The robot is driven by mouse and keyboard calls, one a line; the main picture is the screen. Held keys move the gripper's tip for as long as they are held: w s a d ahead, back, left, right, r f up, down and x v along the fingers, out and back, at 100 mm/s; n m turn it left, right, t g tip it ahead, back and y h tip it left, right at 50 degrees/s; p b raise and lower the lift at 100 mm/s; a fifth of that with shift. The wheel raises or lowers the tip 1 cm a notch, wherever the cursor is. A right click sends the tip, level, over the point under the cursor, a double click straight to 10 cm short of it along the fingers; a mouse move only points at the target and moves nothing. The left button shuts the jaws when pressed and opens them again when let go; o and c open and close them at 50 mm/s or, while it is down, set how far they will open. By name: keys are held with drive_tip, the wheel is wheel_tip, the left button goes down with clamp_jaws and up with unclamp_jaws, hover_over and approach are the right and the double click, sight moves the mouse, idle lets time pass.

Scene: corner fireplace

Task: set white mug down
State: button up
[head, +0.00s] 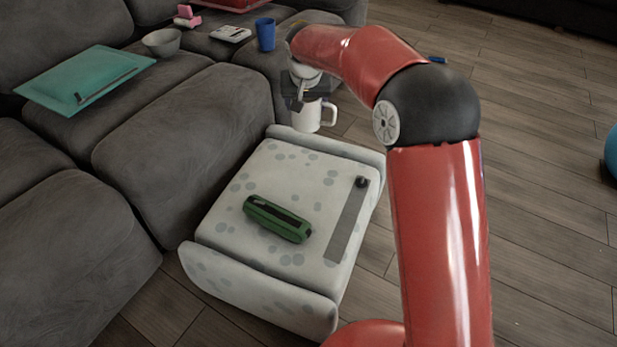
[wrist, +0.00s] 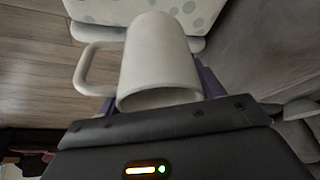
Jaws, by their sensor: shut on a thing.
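The white mug (head: 307,117) hangs below my gripper (head: 306,100) in the head view, above the far end of the spotted ottoman (head: 278,185). In the wrist view the mug (wrist: 160,62) fills the middle, its handle to the left. My gripper (wrist: 158,95) is shut on the mug. The mug is held in the air, and its handle points right in the head view. The ottoman's edge shows past the mug in the wrist view.
A green object (head: 277,219) and a grey strip with a dark knob (head: 348,220) lie on the ottoman. The grey sofa (head: 180,130) holds a teal board (head: 84,79), a bowl (head: 162,42) and a blue cup (head: 265,34). Ottoman room is free beyond the green object.

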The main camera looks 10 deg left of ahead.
wheel_tip(320, 180, down, 19)
drive_tip(key=shift+r+b, duration=0.2)
drive_tip(key=shift+b, duration=1)
drive_tip(key=shift+f, duration=0.1)
drive_tip(key=o, duration=1.2)
